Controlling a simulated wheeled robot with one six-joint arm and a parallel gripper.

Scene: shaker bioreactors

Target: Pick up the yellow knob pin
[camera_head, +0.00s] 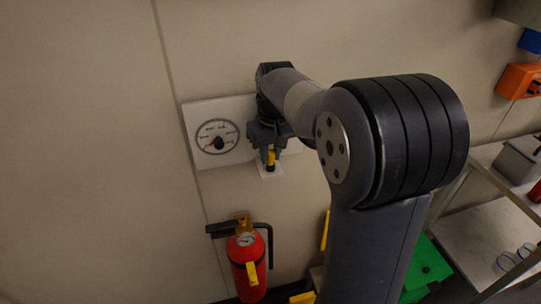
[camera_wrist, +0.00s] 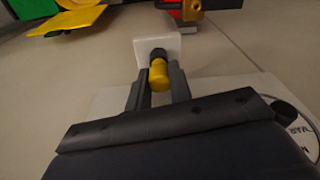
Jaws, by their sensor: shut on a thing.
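The yellow knob pin (camera_head: 271,157) is at the white panel on the wall in the head view. In the wrist view the yellow knob (camera_wrist: 158,75) sits between the two dark fingers, with a black collar (camera_wrist: 158,54) beyond it against a small white plate (camera_wrist: 152,42). My gripper (camera_head: 268,150) is shut on the knob; it also shows in the wrist view (camera_wrist: 159,88). The black collar is at or very near the plate; I cannot tell whether they touch.
A round dial (camera_head: 217,136) with a dark knob is on the panel left of my gripper. A red fire extinguisher (camera_head: 246,262) hangs below. A shelf unit (camera_head: 495,235) stands at right, with an orange bin (camera_head: 518,80) above it. The wall at left is bare.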

